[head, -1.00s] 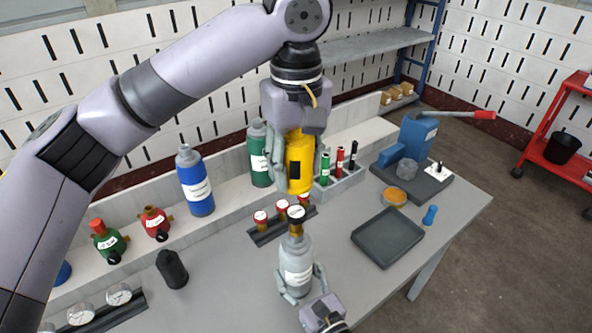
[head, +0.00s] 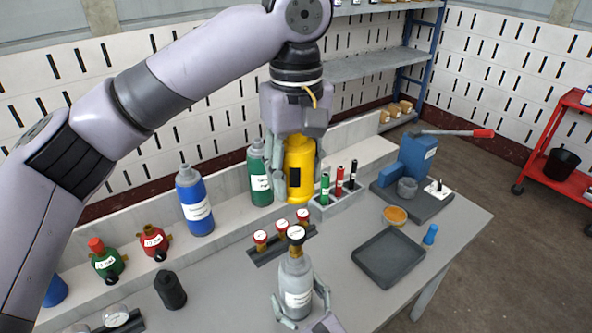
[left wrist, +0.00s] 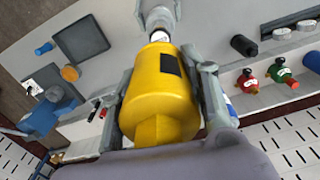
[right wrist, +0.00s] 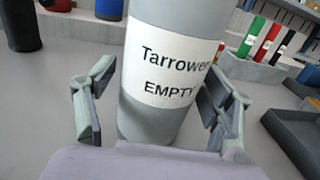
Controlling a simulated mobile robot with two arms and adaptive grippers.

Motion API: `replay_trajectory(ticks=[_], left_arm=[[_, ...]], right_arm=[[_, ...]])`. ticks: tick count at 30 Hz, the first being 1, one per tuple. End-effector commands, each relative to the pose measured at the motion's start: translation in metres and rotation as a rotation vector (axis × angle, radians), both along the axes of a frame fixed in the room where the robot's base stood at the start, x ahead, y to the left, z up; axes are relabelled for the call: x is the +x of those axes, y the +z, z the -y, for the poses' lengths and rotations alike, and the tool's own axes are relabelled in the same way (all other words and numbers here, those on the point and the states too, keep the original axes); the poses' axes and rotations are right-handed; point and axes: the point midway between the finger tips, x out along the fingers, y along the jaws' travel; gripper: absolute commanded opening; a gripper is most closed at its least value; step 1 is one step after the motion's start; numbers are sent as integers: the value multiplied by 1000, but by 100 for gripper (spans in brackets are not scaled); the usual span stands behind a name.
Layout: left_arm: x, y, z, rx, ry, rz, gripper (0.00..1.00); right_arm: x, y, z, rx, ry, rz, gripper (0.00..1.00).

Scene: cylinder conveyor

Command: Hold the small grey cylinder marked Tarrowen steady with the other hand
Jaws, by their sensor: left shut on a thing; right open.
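The small grey cylinder (head: 296,284) stands upright on the bench with a dark cap and a white label. In the right wrist view the label on the cylinder (right wrist: 168,75) reads Tarrowen and EMPTY. My right gripper (head: 303,303) is open, with its fingers on either side of the cylinder's lower part; gaps show beside it. My left gripper (head: 292,188) is shut on a yellow tool with a black panel (head: 300,165), held above and behind the cylinder. The yellow tool (left wrist: 160,95) also fills the left wrist view, its tip pointing toward the cylinder's cap.
A blue cylinder (head: 195,202) and a green cylinder (head: 259,175) stand behind. A rack (head: 270,252) with red-topped valves sits just behind the grey cylinder. A dark tray (head: 389,260) lies to the right. A black cylinder (head: 170,290) stands left.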

Motion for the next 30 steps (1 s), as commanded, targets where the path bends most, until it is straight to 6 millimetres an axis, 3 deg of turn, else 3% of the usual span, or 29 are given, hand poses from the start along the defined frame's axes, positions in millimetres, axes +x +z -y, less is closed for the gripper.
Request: replay_trajectory(ticks=[14, 30], left_arm=[[0, 0, 0, 0, 0, 0, 0], [0, 0, 0, 0, 0, 0, 0]], right_arm=[[-7, 0, 4, -1, 0, 0, 82], [-95, -1, 51, -3, 1, -1, 82]])
